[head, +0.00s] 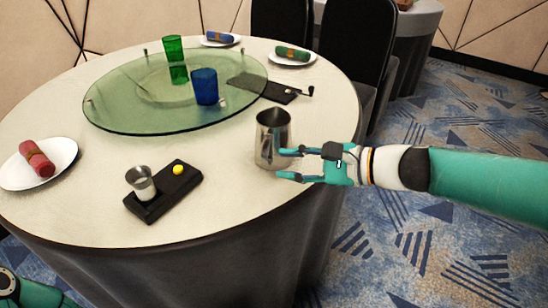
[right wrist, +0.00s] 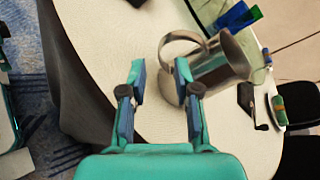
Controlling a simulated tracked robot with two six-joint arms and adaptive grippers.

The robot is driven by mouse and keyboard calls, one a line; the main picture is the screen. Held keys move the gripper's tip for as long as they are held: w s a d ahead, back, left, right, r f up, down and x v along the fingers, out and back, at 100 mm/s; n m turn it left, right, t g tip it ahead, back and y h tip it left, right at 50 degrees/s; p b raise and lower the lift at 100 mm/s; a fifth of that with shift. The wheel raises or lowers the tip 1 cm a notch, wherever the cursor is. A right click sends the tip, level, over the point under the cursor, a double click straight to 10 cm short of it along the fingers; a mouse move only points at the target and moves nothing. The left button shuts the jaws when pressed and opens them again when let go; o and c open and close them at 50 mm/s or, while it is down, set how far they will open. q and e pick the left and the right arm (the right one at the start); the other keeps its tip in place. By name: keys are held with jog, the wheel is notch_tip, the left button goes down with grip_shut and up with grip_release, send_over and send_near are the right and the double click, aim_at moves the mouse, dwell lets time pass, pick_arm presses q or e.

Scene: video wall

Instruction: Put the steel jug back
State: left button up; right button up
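The steel jug (head: 273,138) stands upright on the pale round table (head: 225,215), near its right side. It also shows in the right wrist view (right wrist: 222,66), with its loop handle toward my gripper. My right gripper (head: 284,164) is open at the jug's right side, low near the table. In the right wrist view the two fingers (right wrist: 160,78) are apart with bare tabletop between them. One finger overlaps the jug's edge in that view; I cannot tell whether it touches. My left gripper is out of view; only part of my left arm shows at bottom left.
A black tray (head: 152,213) holds a steel cup (head: 141,184) and a yellow ball (head: 178,169). A glass turntable (head: 120,115) carries a green glass (head: 173,48) and blue glass (head: 204,86). A dark board (head: 262,89) lies behind the jug. Plates with rolled napkins sit around the rim.

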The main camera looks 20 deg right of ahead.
jog(key=v, duration=0.6)
jog(key=shift+a+p, duration=0.1)
jog(key=shift+p, duration=0.3)
jog(key=shift+s+f, duration=0.1)
